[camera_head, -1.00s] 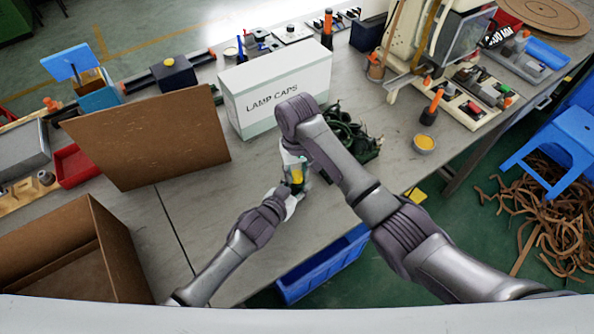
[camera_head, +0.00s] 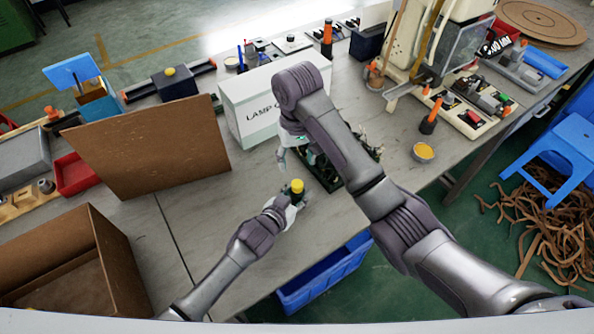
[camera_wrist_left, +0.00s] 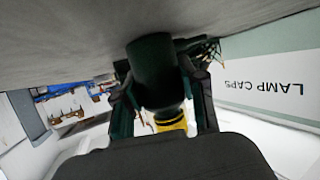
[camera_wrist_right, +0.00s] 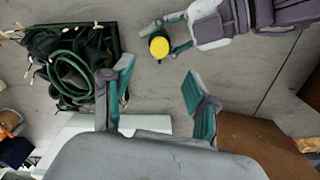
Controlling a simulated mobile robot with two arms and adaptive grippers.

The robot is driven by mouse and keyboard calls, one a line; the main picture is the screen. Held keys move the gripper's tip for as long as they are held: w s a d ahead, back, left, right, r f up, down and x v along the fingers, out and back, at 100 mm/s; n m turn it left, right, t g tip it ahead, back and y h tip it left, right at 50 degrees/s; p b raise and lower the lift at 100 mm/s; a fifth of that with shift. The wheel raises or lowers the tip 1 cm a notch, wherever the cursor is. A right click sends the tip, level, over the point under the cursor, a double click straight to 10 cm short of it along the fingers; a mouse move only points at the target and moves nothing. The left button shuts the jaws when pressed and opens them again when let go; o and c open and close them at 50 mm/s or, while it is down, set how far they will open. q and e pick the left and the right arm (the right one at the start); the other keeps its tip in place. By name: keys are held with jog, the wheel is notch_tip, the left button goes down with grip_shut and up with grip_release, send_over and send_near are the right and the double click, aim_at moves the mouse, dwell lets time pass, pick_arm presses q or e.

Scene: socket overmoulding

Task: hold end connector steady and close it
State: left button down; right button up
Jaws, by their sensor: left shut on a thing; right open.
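The end connector (camera_head: 297,189) is a dark green cylinder with a yellow end. It stands on the bench with the yellow end up. My left gripper (camera_head: 291,204) is shut around it from the near side. In the left wrist view its green body (camera_wrist_left: 153,65) and yellow end (camera_wrist_left: 171,120) show between the fingers. In the right wrist view the round yellow top (camera_wrist_right: 159,47) shows with the left fingers beside it. My right gripper (camera_wrist_right: 159,70) is open and empty, apart from the connector. In the head view its arm partly hides it (camera_head: 287,150).
A dark tray of green cables (camera_wrist_right: 118,42) lies beside the connector, partly behind my right arm in the head view. The white LAMP CAPS box (camera_head: 240,125) stands behind. A brown board (camera_head: 145,150) and an open carton (camera_head: 110,260) are at left. Bench left of the connector is clear.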

jog(key=shift+r, duration=1.3)
pick_arm(q)
jog(key=c, duration=0.6)
grip_release()
jog(key=shift+s+a, duration=0.1)
jog(key=v, duration=1.1)
jog(key=shift+s+a+r, duration=0.15)
jog(key=shift+s+a, duration=0.1)
jog(key=shift+s, duration=0.05)
